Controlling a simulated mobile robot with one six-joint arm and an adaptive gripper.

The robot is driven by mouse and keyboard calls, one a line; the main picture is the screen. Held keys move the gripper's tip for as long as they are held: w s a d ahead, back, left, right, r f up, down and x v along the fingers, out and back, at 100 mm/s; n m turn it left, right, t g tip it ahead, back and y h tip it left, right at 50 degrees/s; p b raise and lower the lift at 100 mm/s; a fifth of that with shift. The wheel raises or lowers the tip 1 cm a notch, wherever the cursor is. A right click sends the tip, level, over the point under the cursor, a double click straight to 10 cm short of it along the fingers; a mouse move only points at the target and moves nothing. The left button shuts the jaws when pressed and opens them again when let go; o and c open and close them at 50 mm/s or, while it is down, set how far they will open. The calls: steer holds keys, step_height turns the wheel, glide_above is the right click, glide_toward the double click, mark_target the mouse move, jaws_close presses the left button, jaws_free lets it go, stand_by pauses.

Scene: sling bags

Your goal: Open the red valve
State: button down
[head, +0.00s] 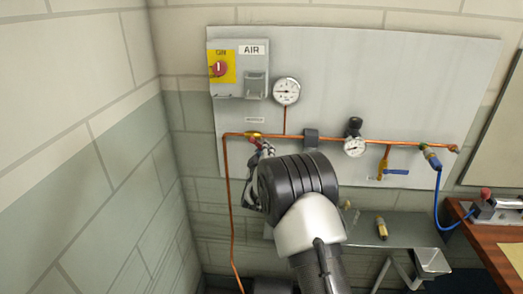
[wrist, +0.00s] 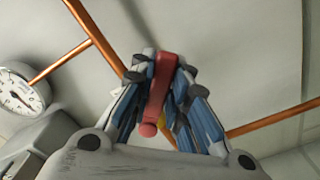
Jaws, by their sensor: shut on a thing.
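The red valve handle (wrist: 161,85) is a flat lever that runs up between my fingers in the wrist view. My gripper (wrist: 160,75) is shut on it, with a finger against each side. In the head view, a little of the red handle (head: 257,142) shows just below the yellow valve body (head: 252,134) on the copper pipe. My gripper (head: 263,150) reaches it from below right and hides most of it. A bit of the yellow valve body also shows behind the fingers in the wrist view (wrist: 171,138).
The copper pipe (head: 285,137) runs across a grey wall panel (head: 420,80). Above it are a round gauge (head: 286,91) and an AIR switch box (head: 240,70). A second gauge (head: 354,146) and a blue-handled valve (head: 397,171) are to the right. A wall (head: 80,140) stands close on the left.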

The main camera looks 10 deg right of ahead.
steer(key=r+n+p, duration=0.1)
steer(key=n, duration=0.1)
steer(key=d+r+n+p, duration=0.1)
steer(key=n, duration=0.1)
steer(key=shift+s+d+r+n, duration=0.1)
steer(key=shift+s+r+n, duration=0.1)
steer(key=shift+r+n, duration=0.1)
steer(key=shift+d+r+n+p, duration=0.1)
steer(key=shift+r+n+p, duration=0.35)
steer(key=shift+n, duration=0.45)
steer(key=shift+d+r+n+p, duration=0.1)
steer(key=shift+r+n+p, duration=0.35)
steer(key=shift+n, duration=0.45)
steer(key=c, duration=1.5)
jaws_free()
steer(key=shift+f, duration=0.1)
steer(key=v, duration=1.2)
steer(key=shift+s, duration=0.1)
